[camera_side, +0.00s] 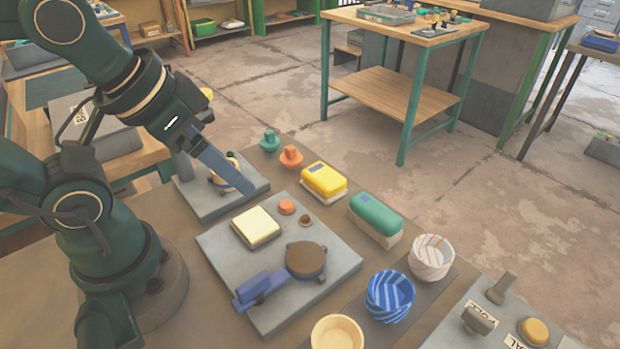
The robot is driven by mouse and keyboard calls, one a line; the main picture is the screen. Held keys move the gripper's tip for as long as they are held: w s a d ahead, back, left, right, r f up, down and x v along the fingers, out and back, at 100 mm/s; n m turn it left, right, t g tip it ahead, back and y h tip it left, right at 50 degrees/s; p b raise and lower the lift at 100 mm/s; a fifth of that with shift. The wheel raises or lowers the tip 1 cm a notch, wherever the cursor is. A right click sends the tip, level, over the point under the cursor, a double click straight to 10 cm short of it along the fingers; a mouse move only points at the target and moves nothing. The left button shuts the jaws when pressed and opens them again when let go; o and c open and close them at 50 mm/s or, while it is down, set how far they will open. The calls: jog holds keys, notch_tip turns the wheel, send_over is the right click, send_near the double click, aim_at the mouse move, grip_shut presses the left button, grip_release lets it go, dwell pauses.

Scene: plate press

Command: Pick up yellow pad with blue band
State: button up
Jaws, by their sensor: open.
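The yellow pad (324,179) has a small blue patch on top and a pale underside. It sits on the table toward the back, right of my gripper. My gripper (247,188) is angled down to the right, its grey finger ending left of the yellow pad and apart from it. Only one finger shows clearly; the other is hidden behind it or lined up with it. Nothing shows held in the gripper, which is open.
A green pad (376,216) lies just right of the yellow pad. Orange (291,156) and teal (269,140) knobbed pieces stand behind it. A grey plate (330,262) in front carries a pale yellow block (256,226) and a brown round press (306,260). Striped blue (390,296) and white (431,257) bowls stand right.

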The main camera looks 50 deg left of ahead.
jog(key=shift+o, duration=1.4)
jog(key=w+r+m, duration=0.5)
jog(key=w+m, duration=0.2)
jog(key=m, duration=0.3)
jog(key=m+g, duration=0.4)
jog(key=m, duration=0.4)
send_over(324, 173)
jog(key=f, duration=0.9)
jog(key=shift+d+f, duration=0.35)
jog(key=shift+f, duration=0.05)
jog(key=shift+g, duration=0.8)
jog(key=f, duration=1)
jog(key=shift+a+f, duration=0.2)
jog(key=shift+a, duration=0.1)
